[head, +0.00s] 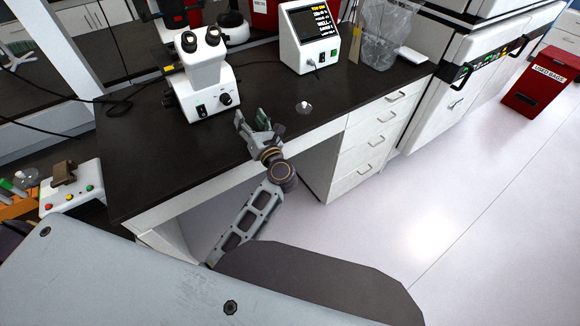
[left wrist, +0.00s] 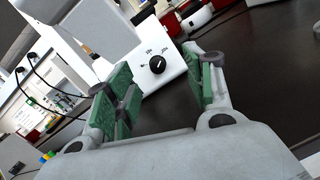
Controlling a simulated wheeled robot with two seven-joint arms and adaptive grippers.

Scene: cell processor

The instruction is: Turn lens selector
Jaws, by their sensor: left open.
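The lens selector is a black round knob (head: 225,99) on the front of the white microscope (head: 200,75), near its lower right. In the left wrist view the knob (left wrist: 157,65) has a white pointer line and printed labels around it. My left gripper (head: 252,122) is over the front part of the bench, right of and nearer than the knob. It is open and empty, with green finger pads. In the left wrist view the knob lies beyond and between the open fingers (left wrist: 160,90), apart from them. My right gripper is not in view.
The dark bench (head: 150,150) is mostly clear around the microscope. A white device with a screen (head: 310,40) and a clear bag-lined bin (head: 383,35) stand to the right. A small clear object (head: 304,107) lies near the front edge. Cables run left of the microscope.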

